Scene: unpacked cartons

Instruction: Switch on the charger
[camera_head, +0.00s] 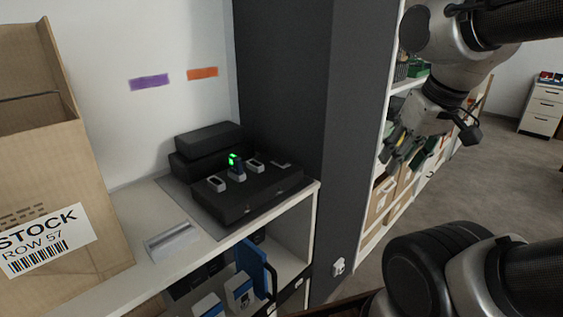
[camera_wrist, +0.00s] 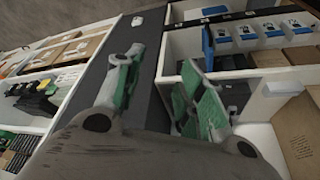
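The charger (camera_head: 250,203) is a low black unit on the white shelf, against the dark upright panel. Several small light-topped devices sit in its top, and one stands taller with a lit green display (camera_head: 235,163). I cannot make out a switch on it. My gripper (camera_head: 395,152) is in the air to the right of the charger, beyond the dark panel and well apart from it. In the wrist view my gripper (camera_wrist: 158,85) has its two green-padded fingers spread, with nothing between them. I cannot pick out the charger in the wrist view.
A cardboard carton (camera_head: 60,180) stands at the left of the shelf. A dark panel (camera_head: 285,80) separates the charger's shelf from another shelf unit at right. A small white fitting (camera_head: 338,266) is low on that panel. Blue and white items fill the lower shelf.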

